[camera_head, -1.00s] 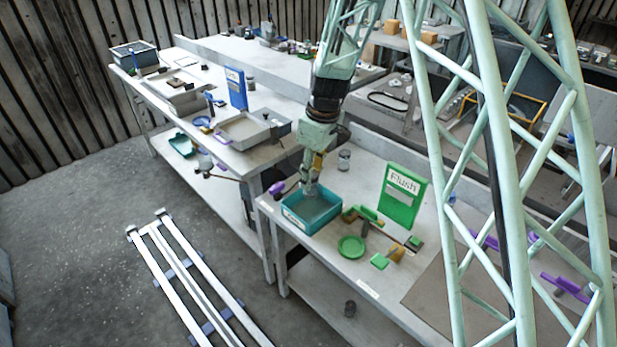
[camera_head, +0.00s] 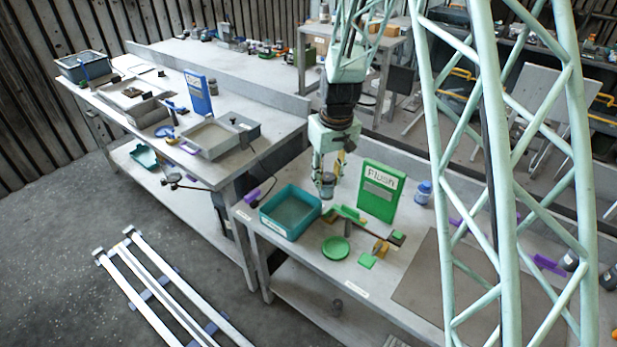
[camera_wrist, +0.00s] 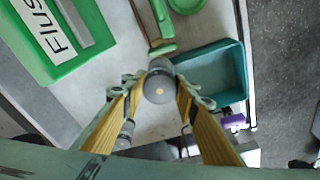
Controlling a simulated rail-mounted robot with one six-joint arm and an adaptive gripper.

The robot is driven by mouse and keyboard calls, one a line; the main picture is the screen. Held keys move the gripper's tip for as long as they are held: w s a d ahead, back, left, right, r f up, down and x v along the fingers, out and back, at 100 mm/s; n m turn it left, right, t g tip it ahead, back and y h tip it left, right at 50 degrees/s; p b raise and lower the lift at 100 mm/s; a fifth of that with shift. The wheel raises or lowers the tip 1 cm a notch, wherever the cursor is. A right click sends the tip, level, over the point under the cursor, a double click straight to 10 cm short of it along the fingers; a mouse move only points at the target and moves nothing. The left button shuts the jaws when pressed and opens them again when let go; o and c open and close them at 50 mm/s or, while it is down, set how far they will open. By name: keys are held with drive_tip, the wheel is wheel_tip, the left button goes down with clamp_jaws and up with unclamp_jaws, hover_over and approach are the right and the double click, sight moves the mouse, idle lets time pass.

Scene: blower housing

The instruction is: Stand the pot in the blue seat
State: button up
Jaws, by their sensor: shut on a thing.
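My gripper (camera_head: 327,188) is shut on a grey round pot (camera_wrist: 159,82), which sits between the yellow-padded fingers in the wrist view. A small blue round piece (camera_head: 165,131), perhaps the blue seat, lies on the left table near the blue sign (camera_head: 198,93). It is far from my gripper, and too small to make out clearly.
The green "Flush" sign (camera_head: 378,191) stands close to my gripper. A grey tray (camera_head: 210,139) is on the left table. A blue-lidded jar (camera_head: 424,192) stands right of the sign.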

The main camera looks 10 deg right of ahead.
drive_tip(key=shift+s+d+f+m+b, duration=0.25)
drive_tip(key=shift+d+m, duration=0.3)
drive_tip(key=shift+d, duration=0.3)
drive_tip(key=shift+s+d+f+m+b, duration=0.1)
drive_tip(key=shift+s+d+f+m, duration=0.3)
drive_tip(key=shift+d, duration=0.45)
drive_tip(key=shift+s+d+f+m+b, duration=0.1)
drive_tip(key=shift+s+d+m+b, duration=0.1)
drive_tip(key=shift+d+m, duration=0.55)
drive_tip(key=shift+w, duration=0.15)
